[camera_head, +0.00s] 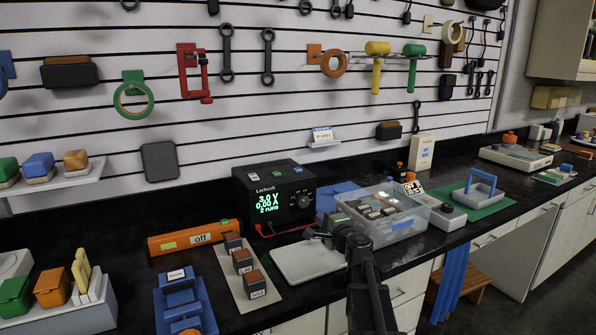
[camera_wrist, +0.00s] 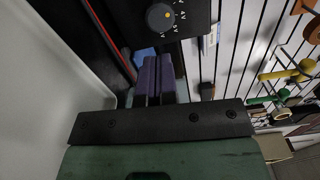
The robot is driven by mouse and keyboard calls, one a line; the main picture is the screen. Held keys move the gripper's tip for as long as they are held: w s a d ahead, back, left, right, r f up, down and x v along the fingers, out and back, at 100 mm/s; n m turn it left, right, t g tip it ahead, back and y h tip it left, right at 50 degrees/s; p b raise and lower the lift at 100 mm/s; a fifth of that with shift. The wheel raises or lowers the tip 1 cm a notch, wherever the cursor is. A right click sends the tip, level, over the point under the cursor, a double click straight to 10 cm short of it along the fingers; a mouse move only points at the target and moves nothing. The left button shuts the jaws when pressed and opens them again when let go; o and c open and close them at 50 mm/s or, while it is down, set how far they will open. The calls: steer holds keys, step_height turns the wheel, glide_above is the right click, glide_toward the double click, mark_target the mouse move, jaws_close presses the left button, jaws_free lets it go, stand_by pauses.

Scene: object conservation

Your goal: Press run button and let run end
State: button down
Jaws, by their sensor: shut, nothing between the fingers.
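A black power supply (camera_head: 274,200) labelled Larkvolt stands on the dark counter near the wall. Its green display (camera_head: 267,203) reads about 3.0 V, 0.00 A and 2 runs. Small coloured buttons (camera_head: 275,174) sit on its top; their labels are too small to read. Part of its dial face (camera_wrist: 160,17) shows at the top of the wrist view. My gripper (camera_head: 312,233) is low in front of the supply's right side, above the back of a pale tray, apart from the buttons. In the wrist view its fingers (camera_wrist: 152,75) are together and empty.
The pale tray (camera_head: 305,262) lies below my gripper. A clear bin (camera_head: 405,228) of parts stands to the right. An orange block marked off (camera_head: 187,238) and several labelled blocks (camera_head: 242,262) lie to the left. A red cable (camera_head: 290,227) runs in front of the supply.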

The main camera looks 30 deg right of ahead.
steer(key=w+r+n+g+y+p, duration=0.1)
steer(key=w+r+p, duration=0.3)
steer(key=r+p, duration=0.35)
steer(key=w+a+r+n+p, duration=0.1)
steer(key=w+r+n+p, duration=0.15)
steer(key=r+p, duration=0.45)
steer(key=w+r+n+g+y+p, duration=0.1)
steer(key=w+r+p, duration=0.4)
steer(key=p, duration=0.4)
steer(key=w+r+n+g+p, duration=0.4)
steer(key=w+r+p, duration=0.3)
steer(key=p, duration=0.4)
steer(key=n+g, duration=0.3)
glide_above(300, 169)
step_height(300, 169, down, 5)
steer(key=shift+w+r+h+b, duration=0.1)
steer(key=shift+r+h+b, duration=0.05)
steer(key=shift+h+b, duration=0.25)
step_height(300, 169, down, 9)
steer(key=b, duration=0.8)
steer(key=shift+r+b, duration=0.1)
steer(key=shift+b, duration=0.25)
